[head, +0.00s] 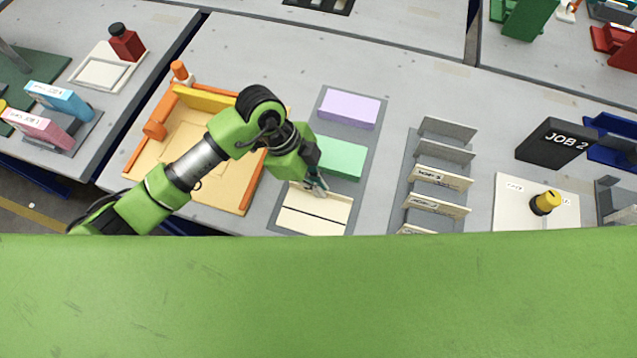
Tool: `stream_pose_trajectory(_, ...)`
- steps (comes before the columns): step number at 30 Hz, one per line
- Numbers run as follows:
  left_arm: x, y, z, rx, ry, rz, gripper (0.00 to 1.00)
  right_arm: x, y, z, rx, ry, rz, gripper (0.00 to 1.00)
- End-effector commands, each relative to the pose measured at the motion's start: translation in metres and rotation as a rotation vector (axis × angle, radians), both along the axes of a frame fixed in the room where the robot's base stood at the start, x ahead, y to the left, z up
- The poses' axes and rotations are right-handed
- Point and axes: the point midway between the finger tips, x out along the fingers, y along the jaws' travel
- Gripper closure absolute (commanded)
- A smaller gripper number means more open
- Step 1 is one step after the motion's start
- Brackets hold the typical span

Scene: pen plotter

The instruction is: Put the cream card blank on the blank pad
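The cream card blank (311,220) lies at the near end of a grey mat (361,188). A dark line runs across the cream surface, splitting it into two bands. My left gripper (317,187) points down at the far edge of the cream blank. Its fingers are small and partly hidden by my wrist, so I cannot tell whether they grip the card. No label marks the blank pad; a pale orange bed (190,150) in an orange frame lies to the left, partly behind my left arm. My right gripper is out of view.
A green block (342,158) and a lilac block (349,109) lie beyond the cream blank on the same mat. A rack of upright cards (438,178) stands to the right.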

Motion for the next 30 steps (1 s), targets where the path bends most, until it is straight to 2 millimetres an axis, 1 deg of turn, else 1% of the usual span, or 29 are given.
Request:
stream_pose_trajectory(1,0.000,0.000,0.000,0.000,0.000,0.000,1.00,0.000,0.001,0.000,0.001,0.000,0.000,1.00)
stream_pose_trajectory(2,0.000,0.000,-0.001,0.000,0.000,0.000,0.95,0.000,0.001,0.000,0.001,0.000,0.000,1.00)
stream_pose_trajectory(3,0.000,0.000,0.000,0.000,0.000,0.000,0.84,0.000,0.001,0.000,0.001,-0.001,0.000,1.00)
stream_pose_trajectory(4,0.000,0.000,0.000,0.000,0.000,0.000,0.79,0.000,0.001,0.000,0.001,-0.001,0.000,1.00)
stream_pose_trajectory(13,0.000,0.000,0.000,0.000,0.000,0.000,0.79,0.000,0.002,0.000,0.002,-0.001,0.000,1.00)
stream_pose_trajectory(17,0.002,0.002,0.006,-0.001,-0.003,0.001,0.79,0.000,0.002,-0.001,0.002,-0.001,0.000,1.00)
stream_pose_trajectory(20,0.004,0.007,0.019,-0.001,-0.004,0.000,0.79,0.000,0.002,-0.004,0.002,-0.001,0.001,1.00)
stream_pose_trajectory(30,0.013,0.033,0.084,-0.002,-0.005,0.001,0.79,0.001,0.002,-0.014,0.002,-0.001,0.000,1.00)
